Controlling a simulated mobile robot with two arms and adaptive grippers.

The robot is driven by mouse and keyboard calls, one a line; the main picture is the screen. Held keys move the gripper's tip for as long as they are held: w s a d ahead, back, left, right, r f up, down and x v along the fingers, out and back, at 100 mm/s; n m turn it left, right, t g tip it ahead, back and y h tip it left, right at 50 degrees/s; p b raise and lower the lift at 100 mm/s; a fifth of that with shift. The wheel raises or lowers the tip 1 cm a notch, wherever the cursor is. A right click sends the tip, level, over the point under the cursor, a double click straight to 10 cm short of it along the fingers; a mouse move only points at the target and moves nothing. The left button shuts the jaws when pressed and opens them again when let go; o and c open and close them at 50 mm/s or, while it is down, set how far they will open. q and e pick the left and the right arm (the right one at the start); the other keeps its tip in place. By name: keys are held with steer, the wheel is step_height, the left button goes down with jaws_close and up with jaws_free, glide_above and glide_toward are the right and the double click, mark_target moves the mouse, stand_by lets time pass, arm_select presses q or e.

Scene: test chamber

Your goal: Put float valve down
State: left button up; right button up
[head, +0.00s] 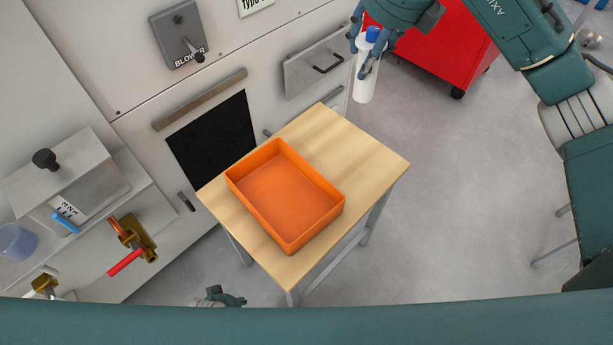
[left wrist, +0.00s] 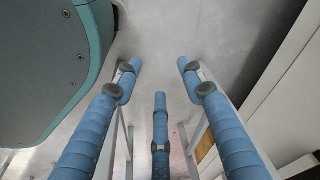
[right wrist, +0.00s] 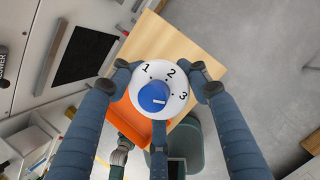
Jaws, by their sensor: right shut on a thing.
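The float valve (head: 364,85) is a white cylinder with a blue top. My right gripper (head: 368,50) is shut on it at the top of the head view and holds it upright, beyond the table's far corner. In the right wrist view the float valve (right wrist: 176,76) shows its white top with the numbers 1, 2, 3 and a blue knob, between the fingers of my right gripper (right wrist: 165,78). My left gripper (left wrist: 160,75) is open and empty above the floor; part of it shows at the bottom of the head view (head: 222,297).
A wooden table (head: 345,150) bears an empty orange tray (head: 290,192); the table's far right part is bare. A panel wall with a blower switch (head: 180,35) and a red-handled valve (head: 130,250) stands at left. A red cabinet (head: 445,45) is at the back.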

arm_select(q)
steer(key=shift+w+d+r+b, duration=0.1)
steer(key=shift+w+r+b, duration=0.45)
steer(key=shift+w+b, duration=0.2)
arm_select(e)
step_height(320, 180, down, 20)
arm_select(q)
steer(key=shift+s, duration=0.15)
arm_select(e)
steer(key=o, duration=1.4)
steer(key=shift+c, duration=0.2)
arm_select(q)
steer(key=shift+r, duration=0.1)
